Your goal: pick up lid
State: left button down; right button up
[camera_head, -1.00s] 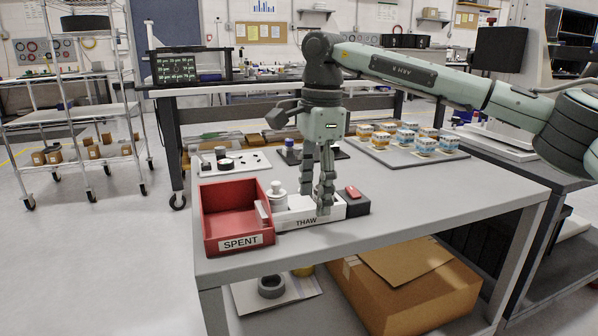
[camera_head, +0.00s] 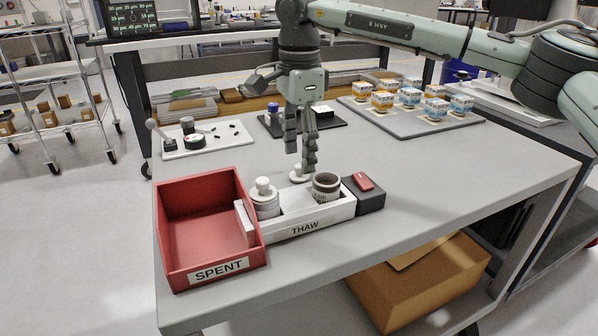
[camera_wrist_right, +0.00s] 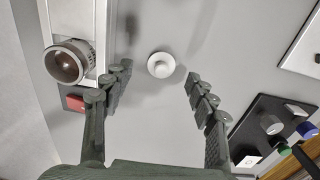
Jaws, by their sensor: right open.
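A white round lid (camera_head: 299,174) with a knob lies on the grey table just behind the THAW tray (camera_head: 306,226). In the right wrist view the lid (camera_wrist_right: 161,64) shows between the spread fingertips, untouched. My right gripper (camera_head: 301,158) is open and empty, pointing down above the lid, and one finger partly hides it in the head view. An uncovered dark jar (camera_head: 326,188) stands in the tray's right part; it also shows in the right wrist view (camera_wrist_right: 68,64). A white jar with a knobbed lid (camera_head: 264,199) stands in the tray's left part. My left gripper is not in view.
A red SPENT bin (camera_head: 210,228) is left of the tray, and a black block with a red top (camera_head: 363,190) is right of it. The table's right side is clear.

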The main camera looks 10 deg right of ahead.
aim_at(299, 165)
notch_tip(299, 165, down, 3)
jog(key=shift+w+f, duration=0.1)
jog(key=shift+f, duration=0.1)
jog(key=c, duration=0.9)
jog(key=shift+o, duration=0.2)
jog(key=shift+r, duration=0.1)
